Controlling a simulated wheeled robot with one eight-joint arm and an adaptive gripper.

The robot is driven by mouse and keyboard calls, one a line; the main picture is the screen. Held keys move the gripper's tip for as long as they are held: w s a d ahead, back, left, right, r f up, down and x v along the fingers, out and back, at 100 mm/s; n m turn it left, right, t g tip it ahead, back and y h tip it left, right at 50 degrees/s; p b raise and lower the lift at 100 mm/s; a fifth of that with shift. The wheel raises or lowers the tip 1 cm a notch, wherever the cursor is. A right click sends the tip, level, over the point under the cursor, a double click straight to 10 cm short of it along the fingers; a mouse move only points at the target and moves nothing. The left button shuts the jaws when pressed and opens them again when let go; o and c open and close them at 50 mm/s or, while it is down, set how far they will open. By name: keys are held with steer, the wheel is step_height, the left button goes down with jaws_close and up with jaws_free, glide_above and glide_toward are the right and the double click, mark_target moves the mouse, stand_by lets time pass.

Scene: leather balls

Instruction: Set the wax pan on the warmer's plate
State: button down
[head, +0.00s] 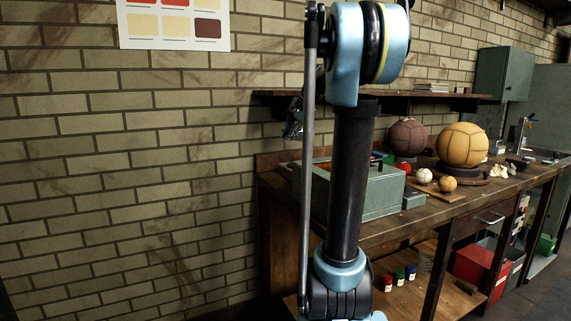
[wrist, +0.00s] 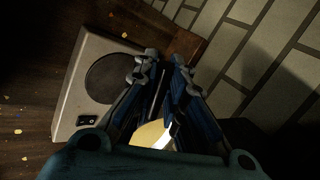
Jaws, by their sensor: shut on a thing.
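In the wrist view, the warmer is a pale grey box (wrist: 75,85) with a round dark plate (wrist: 117,79) on top and a small dark switch on one corner. It stands on a dark wooden top, left of my gripper (wrist: 163,77). The plate looks bare. My gripper is shut on the wax pan (wrist: 150,136); its pale cream wax shows between and behind the fingers. Most of the pan and its handle is hidden by the fingers and the gripper body. The height of the pan over the bench cannot be told.
The workbench (head: 450,207) holds a grey-green box (head: 385,196), a brown ball (head: 407,137), a large tan ball (head: 461,146) and several small balls. A brick wall (head: 150,190) stands behind. A shelf (head: 440,96) hangs above the bench.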

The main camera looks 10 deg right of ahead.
mark_target(299, 139)
steer(key=f, duration=0.4)
steer(key=w+f, duration=0.1)
steer(key=f, duration=0.6)
steer(key=shift+w+a+f, duration=0.3)
steer(key=shift+w, duration=0.05)
steer(key=c, duration=1.6)
jaws_free()
steer(key=shift+c, duration=0.2)
steer(key=shift+s, duration=0.1)
steer(key=v, duration=1.2)
